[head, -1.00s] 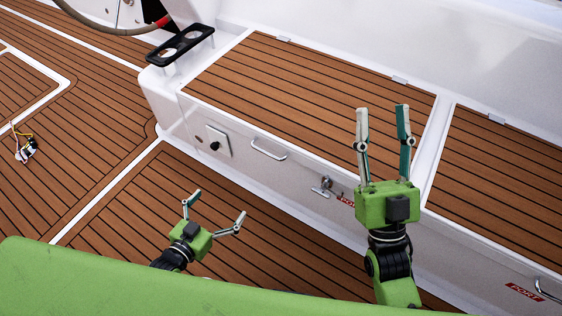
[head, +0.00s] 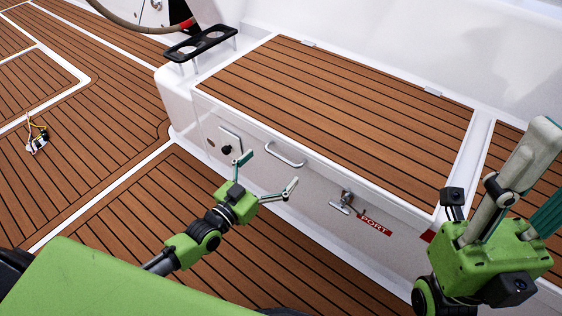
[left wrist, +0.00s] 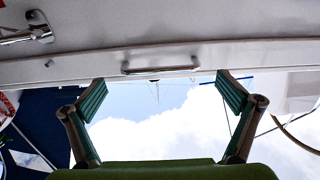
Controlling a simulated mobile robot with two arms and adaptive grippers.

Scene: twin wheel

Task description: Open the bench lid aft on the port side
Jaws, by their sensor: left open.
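A teak-topped bench lid (head: 340,85) lies shut on a white bench. The bench's front face has a metal handle (head: 285,155), a metal latch (head: 345,200) lower right of it, and a red PORT label (head: 375,225). My left gripper (head: 268,172) is open and empty in front of this face, just below the handle; I cannot tell the exact gap. In the left wrist view the handle (left wrist: 160,69) shows between the open fingers (left wrist: 160,85), and the latch (left wrist: 25,30) is at upper left. My right gripper (head: 548,165) is open at the right edge, partly cut off.
A second teak lid (head: 508,155) lies right of a white divider, partly behind my right gripper. A black cup holder (head: 202,44) stands at the bench's left end. A round black knob (head: 227,150) sits on the front face. Small coloured wires (head: 37,135) lie on the open teak deck.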

